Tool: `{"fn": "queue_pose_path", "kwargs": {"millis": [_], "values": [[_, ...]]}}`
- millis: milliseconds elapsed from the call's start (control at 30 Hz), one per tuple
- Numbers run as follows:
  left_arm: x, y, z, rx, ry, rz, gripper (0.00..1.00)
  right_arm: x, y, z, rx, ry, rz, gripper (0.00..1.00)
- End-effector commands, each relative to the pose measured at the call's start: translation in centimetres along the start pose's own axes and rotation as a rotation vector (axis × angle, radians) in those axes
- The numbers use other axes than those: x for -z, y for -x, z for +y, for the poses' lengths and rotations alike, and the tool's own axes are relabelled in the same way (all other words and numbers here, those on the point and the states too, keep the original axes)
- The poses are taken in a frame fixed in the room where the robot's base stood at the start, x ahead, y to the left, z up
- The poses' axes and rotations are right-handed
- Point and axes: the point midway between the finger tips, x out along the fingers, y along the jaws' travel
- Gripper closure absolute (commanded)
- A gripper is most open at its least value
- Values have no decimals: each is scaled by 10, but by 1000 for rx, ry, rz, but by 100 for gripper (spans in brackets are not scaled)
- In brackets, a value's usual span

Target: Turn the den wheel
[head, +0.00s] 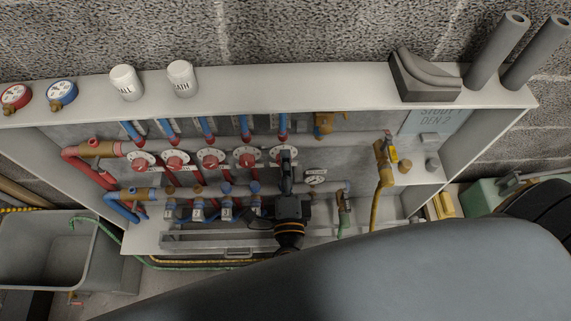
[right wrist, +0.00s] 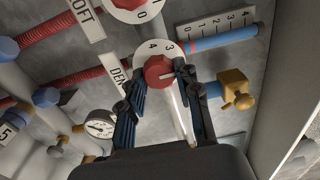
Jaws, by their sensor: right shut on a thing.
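The den wheel (right wrist: 158,70) is a red knob on a white numbered dial, with a DEN label (right wrist: 118,76) beside it in the right wrist view. My right gripper (right wrist: 165,80) is shut on the wheel, one finger on each side. A white mark on the knob points to the right; the 3 and 4 on the dial show above it. In the head view my right gripper (head: 287,158) covers the red knob, and only part of its white dial (head: 276,152) shows at the right end of the row of wheels. My left gripper is not in view.
Several other red wheels (head: 210,160) stand in a row to the left. A brass fitting (right wrist: 235,90) sits close to the right finger, and a pressure gauge (right wrist: 100,125) is at lower left. The white cabinet (head: 230,90) frames the pipes; a grey tub (head: 40,245) is at left.

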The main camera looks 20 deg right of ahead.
Motion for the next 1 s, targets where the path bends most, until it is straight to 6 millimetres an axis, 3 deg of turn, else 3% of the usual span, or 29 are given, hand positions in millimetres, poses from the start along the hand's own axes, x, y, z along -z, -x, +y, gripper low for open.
{"fn": "queue_pose_path", "kwargs": {"millis": [367,400,500,833,1000], "values": [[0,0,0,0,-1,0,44,1,0,1,-2,-2,1,99],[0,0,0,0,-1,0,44,1,0,1,-2,-2,1,61],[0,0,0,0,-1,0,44,1,0,1,-2,-2,1,44],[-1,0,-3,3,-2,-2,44,0,3,1,-2,-2,0,44],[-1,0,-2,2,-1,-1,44,0,24,1,-4,-2,-1,44]]}}
